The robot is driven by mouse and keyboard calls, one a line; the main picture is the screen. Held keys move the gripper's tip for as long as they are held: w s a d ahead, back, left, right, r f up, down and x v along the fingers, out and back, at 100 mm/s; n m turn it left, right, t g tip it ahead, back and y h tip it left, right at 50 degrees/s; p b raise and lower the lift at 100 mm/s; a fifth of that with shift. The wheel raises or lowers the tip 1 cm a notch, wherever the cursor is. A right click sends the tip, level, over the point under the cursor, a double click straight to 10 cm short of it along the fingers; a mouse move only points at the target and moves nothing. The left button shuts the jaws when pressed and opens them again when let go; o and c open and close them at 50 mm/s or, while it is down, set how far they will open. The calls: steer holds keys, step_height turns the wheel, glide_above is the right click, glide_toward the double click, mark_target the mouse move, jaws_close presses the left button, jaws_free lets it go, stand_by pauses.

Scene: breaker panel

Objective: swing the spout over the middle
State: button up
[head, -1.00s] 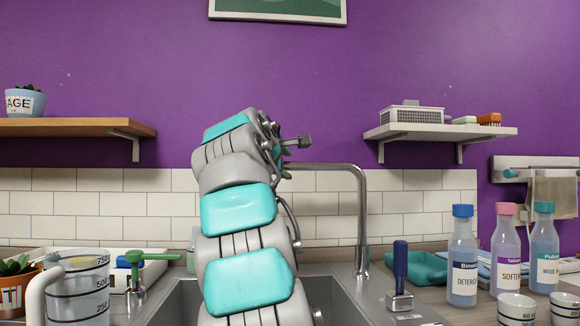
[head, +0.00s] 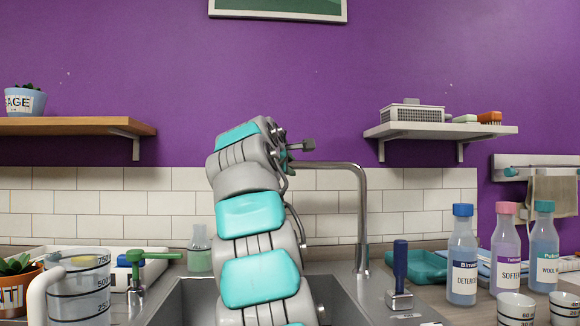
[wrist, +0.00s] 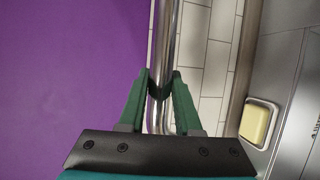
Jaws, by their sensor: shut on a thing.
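The chrome spout (head: 362,215) rises behind the sink's right side and bends over to the left. Its left end is hidden behind my arm in the head view. In the wrist view the spout (wrist: 166,40) runs between the two green fingers of my gripper (wrist: 161,88), which are shut on it. The sink basin (head: 338,302) lies below, partly covered by my arm.
A blue-handled lever (head: 400,272) stands right of the sink and a green-handled one (head: 150,256) left of it. Bottles (head: 463,258) and cups crowd the right counter. A measuring jug (head: 80,290) stands left. A yellow sponge (wrist: 258,122) shows in the wrist view.

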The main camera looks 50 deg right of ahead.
jaws_close()
stand_by(0.8)
